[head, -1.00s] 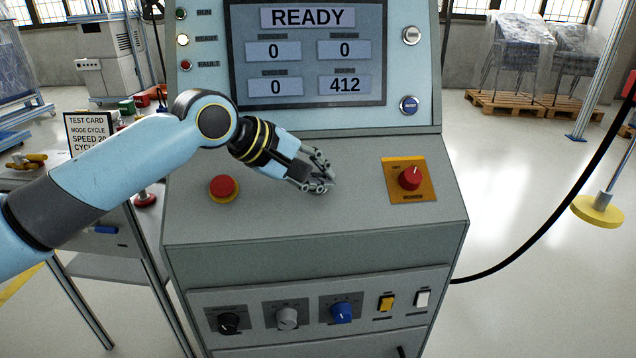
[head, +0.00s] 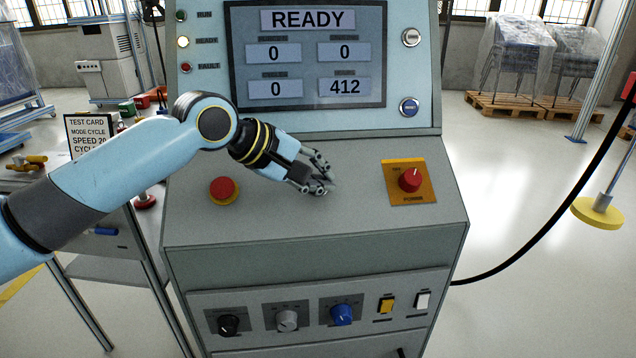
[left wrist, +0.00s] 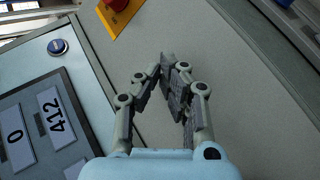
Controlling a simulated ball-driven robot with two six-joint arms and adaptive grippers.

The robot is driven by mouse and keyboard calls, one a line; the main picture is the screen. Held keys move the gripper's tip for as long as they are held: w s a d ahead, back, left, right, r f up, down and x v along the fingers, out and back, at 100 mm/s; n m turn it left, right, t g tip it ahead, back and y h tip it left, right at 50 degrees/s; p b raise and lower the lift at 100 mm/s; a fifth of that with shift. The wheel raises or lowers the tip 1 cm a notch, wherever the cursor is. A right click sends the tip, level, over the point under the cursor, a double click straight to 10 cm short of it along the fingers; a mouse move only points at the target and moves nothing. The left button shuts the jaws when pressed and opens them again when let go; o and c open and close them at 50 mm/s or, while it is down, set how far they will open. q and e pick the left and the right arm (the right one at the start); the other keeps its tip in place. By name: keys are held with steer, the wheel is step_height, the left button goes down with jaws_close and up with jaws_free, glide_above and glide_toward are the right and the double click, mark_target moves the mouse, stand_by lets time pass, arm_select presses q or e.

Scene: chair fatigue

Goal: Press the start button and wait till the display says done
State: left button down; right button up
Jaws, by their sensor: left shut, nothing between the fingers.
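The display (head: 308,102) on the console's upright panel reads READY, with 0, 0, 0 and 412 in its boxes. A white round button (head: 411,37) and a blue round button (head: 409,106) sit right of it; their labels are too small to read surely. My left gripper (head: 324,188) is shut and empty over the sloped desk (head: 290,222), between the red mushroom button (head: 224,189) and the red knob on an orange plate (head: 409,180). In the left wrist view its fingers (left wrist: 170,75) are over bare desk. My right gripper is not in view.
Several knobs, a yellow switch (head: 386,303) and a white switch (head: 422,299) are on the lower front panel. A test card (head: 90,135) stands on a side table at left. A black cable (head: 540,235) hangs at right.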

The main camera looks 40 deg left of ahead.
arm_select(q)
steer(key=shift+w+f, duration=0.1)
steer(key=shift+a+f+p, duration=0.1)
steer(key=shift+p, duration=0.2)
steer(key=shift+w+f, duration=0.1)
steer(key=shift+w+a+f, duration=0.1)
steer(key=shift+a+f, duration=0.1)
steer(key=shift+f, duration=0.15)
stand_by(0.7)
stand_by(0.4)
steer(key=shift+s+d+r+p, duration=0.15)
steer(key=shift+r+p, duration=0.25)
steer(key=shift+p, duration=0.35)
steer(key=shift+s+d+r+p, duration=0.15)
steer(key=shift+r+p, duration=0.2)
steer(key=shift+p, duration=0.35)
steer(key=shift+f, duration=0.1)
